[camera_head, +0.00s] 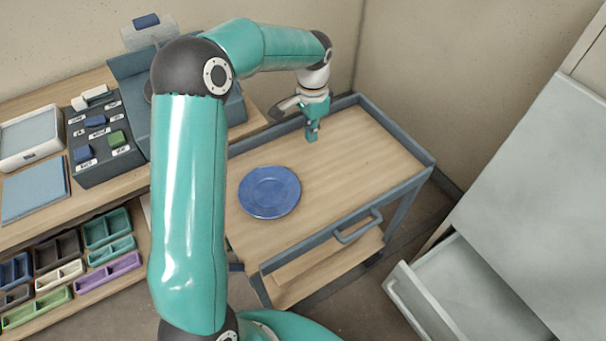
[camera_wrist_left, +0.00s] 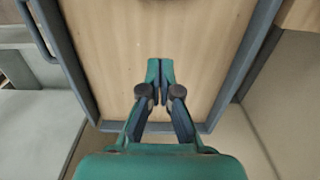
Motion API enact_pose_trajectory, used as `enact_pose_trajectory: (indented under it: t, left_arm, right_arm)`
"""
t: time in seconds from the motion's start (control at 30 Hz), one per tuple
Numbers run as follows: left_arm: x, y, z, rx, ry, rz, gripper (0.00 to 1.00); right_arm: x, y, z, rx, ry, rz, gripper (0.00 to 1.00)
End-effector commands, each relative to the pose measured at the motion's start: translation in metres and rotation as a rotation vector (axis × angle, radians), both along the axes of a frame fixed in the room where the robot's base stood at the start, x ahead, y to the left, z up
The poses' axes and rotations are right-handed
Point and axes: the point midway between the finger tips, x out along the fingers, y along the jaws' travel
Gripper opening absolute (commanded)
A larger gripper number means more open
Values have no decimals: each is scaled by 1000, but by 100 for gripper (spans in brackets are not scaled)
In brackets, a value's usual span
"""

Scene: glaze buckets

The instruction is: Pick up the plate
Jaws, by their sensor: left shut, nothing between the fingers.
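A round blue plate (camera_head: 269,191) lies flat on the wooden top of a cart (camera_head: 370,150), near its left end. My left gripper (camera_head: 312,137) points down over the back part of the cart top, behind and to the right of the plate, and is apart from it. In the left wrist view the gripper (camera_wrist_left: 160,68) is shut, its fingertips together with nothing between them, over bare wood. The plate is not clearly seen in that view. My right gripper is in neither view.
The cart has a raised grey rim and a front handle (camera_head: 358,228). A workbench at left holds a dark block organizer (camera_head: 97,125) and several coloured trays (camera_head: 108,273). A pale cabinet with an open drawer (camera_head: 465,285) stands at right. The cart's right half is clear.

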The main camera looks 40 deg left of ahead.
Motion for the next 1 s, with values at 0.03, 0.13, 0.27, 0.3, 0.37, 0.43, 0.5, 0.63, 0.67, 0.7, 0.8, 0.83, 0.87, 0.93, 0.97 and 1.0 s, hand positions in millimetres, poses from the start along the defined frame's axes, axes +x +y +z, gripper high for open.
enact_pose_trajectory:
  t: [0.03, 0.13, 0.27, 0.3, 0.37, 0.43, 0.5, 0.63, 0.67, 0.7, 0.8, 0.83, 0.87, 0.93, 0.97, 1.0]
  left_arm:
    - [0, 0, -12, 0, 0, -1, 0]
    - [1, -1, -23, 0, 0, -3, 0]
    - [2, -3, -34, 0, 0, -6, 0]
    - [2, -3, -36, 0, 1, -7, 0]
    - [3, -3, -38, -1, 1, -8, 0]
    - [3, -4, -42, 0, 2, -8, 0]
    - [3, -4, -49, -1, 4, -9, 0]
    - [2, -4, -68, -2, 6, -8, 0]
    - [2, -4, -74, -1, 7, -9, 0]
    - [2, -4, -82, -1, 8, -9, 0]
    - [3, -5, -103, -2, 6, -10, 0]
    - [2, -5, -109, -2, 7, -10, 0]
    - [2, -5, -116, -2, 7, -10, 0]
    - [3, -5, -129, -1, 7, -10, 0]
    - [3, -5, -135, -2, 6, -10, 0]
    - [-2, -3, -134, 0, 2, -7, 0]
  right_arm:
    - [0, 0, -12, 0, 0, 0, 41]
    - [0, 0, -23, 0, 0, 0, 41]
    - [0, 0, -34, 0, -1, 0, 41]
    - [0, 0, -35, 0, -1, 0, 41]
    - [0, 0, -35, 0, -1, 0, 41]
    - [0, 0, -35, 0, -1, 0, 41]
    - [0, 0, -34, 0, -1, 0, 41]
    - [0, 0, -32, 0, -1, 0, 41]
    - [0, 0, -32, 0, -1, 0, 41]
    - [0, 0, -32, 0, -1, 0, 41]
    - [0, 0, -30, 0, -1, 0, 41]
    - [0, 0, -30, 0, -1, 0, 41]
    - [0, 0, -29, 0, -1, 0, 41]
    - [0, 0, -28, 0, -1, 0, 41]
    - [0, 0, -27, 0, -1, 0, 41]
    - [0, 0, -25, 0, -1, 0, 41]
